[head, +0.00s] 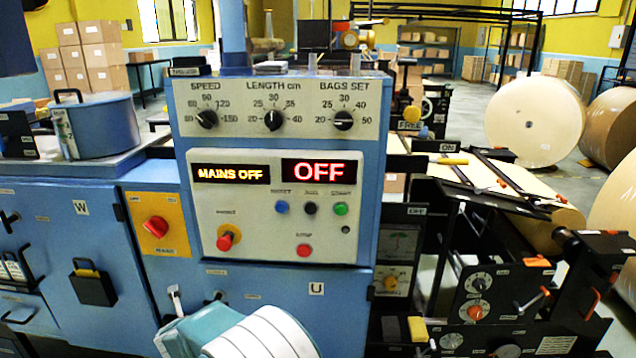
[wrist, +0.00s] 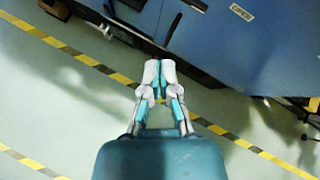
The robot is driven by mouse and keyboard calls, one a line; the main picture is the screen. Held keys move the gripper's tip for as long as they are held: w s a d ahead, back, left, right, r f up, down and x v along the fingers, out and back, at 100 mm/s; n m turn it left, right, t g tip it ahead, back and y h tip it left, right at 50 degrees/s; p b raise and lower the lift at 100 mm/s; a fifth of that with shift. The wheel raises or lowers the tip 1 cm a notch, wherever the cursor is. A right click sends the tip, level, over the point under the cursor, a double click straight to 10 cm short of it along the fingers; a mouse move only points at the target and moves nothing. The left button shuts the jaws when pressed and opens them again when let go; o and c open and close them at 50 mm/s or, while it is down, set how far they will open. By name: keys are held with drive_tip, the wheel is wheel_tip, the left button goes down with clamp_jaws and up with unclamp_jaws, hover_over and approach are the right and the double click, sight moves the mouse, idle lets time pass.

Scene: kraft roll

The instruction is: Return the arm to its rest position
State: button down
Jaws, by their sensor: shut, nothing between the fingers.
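My gripper (wrist: 159,72) shows in the wrist view, pointing at the floor beside the blue machine. Its white and teal fingers are together and hold nothing. In the head view only a white and teal part of my arm (head: 250,335) shows at the bottom centre, in front of the machine's lower panel. The fingers are not visible in the head view. The control panel (head: 273,222) has displays reading "MAINS OFF" and "OFF". A red rotary switch (head: 155,226) sits on a yellow plate to its left.
The blue machine (head: 92,285) fills the front, with a black bin (head: 93,290) on its face. Open floor (wrist: 60,110) with yellow-black tape lies beside the gripper. Black control boxes (head: 490,290) jut out at right. Large paper rolls (head: 535,120) stand behind.

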drive_tip(key=w+d+r+n+y, duration=0.1)
drive_tip(key=d+r+n, duration=0.35)
drive_tip(key=r, duration=0.25)
drive_tip(key=d+r+n+y, duration=0.1)
drive_tip(key=d+r+n, duration=0.2)
drive_tip(key=d+r, duration=0.35)
drive_tip(key=s+d+r+n+g+y, duration=0.1)
drive_tip(key=s+d+r+n, duration=0.5)
drive_tip(key=d+r+n, duration=0.25)
drive_tip(key=s+d+n+g+h, duration=0.3)
drive_tip(key=s+d+n+h, duration=0.3)
drive_tip(key=s+d+n, duration=0.7)
drive_tip(key=s+d, duration=1.2)
drive_tip(key=d, duration=0.1)
drive_tip(key=shift+s+d+f+n, duration=0.3)
drive_tip(key=shift+d+f+n, duration=0.1)
